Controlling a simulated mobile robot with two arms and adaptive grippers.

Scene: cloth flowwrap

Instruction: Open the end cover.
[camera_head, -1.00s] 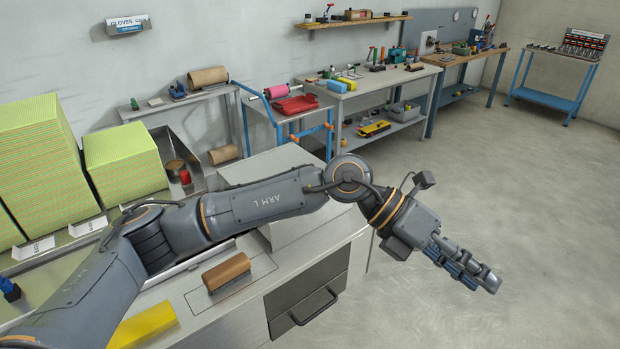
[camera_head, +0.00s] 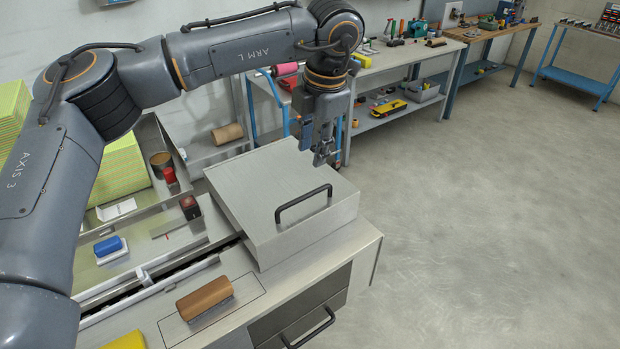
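The end cover (camera_head: 270,178) is a flat grey metal box lid at the right end of the machine, lying closed. A black bar handle (camera_head: 303,204) stands on its top near the front right edge. My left gripper (camera_head: 321,160) points down above the cover's far right part, behind the handle and apart from it. Its fingers look close together, but whether they are open or shut is too small to tell. Nothing shows in them. My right gripper is not in view.
A drawer handle (camera_head: 309,329) sits below on the front. A red knob (camera_head: 189,206) and blue-handled tool (camera_head: 109,247) lie left of the cover. Open floor (camera_head: 450,220) is at right.

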